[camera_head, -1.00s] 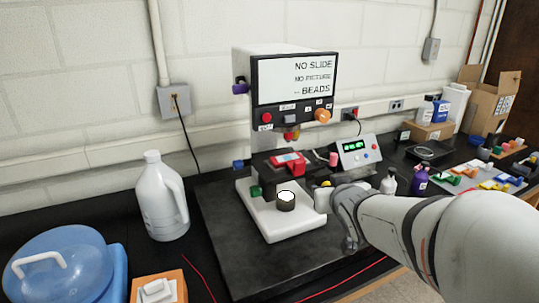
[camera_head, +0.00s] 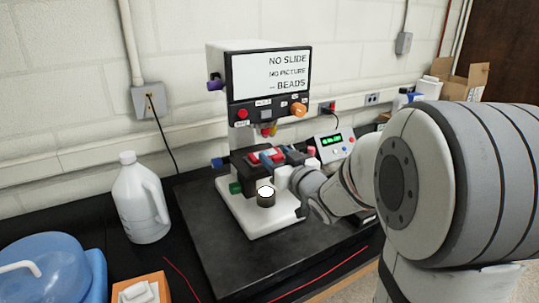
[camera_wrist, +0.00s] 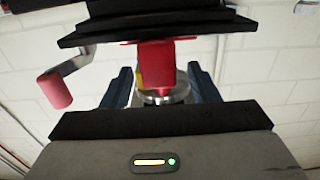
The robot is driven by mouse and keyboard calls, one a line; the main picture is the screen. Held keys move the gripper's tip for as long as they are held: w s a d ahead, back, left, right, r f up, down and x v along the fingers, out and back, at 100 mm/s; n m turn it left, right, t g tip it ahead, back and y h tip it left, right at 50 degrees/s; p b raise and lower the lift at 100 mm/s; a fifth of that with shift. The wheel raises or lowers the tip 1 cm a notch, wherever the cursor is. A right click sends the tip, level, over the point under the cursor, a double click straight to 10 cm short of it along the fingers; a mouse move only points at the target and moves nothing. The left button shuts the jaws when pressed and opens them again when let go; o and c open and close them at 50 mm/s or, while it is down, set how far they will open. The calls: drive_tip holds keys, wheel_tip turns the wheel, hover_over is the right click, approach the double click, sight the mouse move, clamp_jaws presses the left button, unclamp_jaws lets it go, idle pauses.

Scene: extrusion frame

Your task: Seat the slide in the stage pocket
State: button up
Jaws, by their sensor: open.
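The black stage (camera_head: 243,166) of the microscope carries a red piece (camera_head: 259,156), partly covered by my gripper (camera_head: 280,157). I cannot tell whether this red piece is the slide or its holder. The pocket cannot be made out. In the wrist view, my gripper (camera_wrist: 161,84) is open, with one blue-grey finger on each side of a red part (camera_wrist: 156,64). That part hangs below the black stage edge (camera_wrist: 150,26). Gaps show beside it, and contact with the fingers is not clear.
A silver round part (camera_wrist: 163,97) is behind the red part. A pink-handled crank (camera_wrist: 56,88) hangs left of the fingers. The white microscope base (camera_head: 254,218) bears a lit round lamp (camera_head: 265,198). The screen (camera_head: 270,70) reads "NO SLIDE NO PICTURE – BEADS". A white jug (camera_head: 140,200) stands left.

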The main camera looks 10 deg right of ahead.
sight(270, 155)
drive_tip(key=shift+x, duration=1.2)
drive_tip(key=shift+c, duration=0.5)
drive_tip(key=c, duration=1)
drive_tip(key=shift+c, duration=0.2)
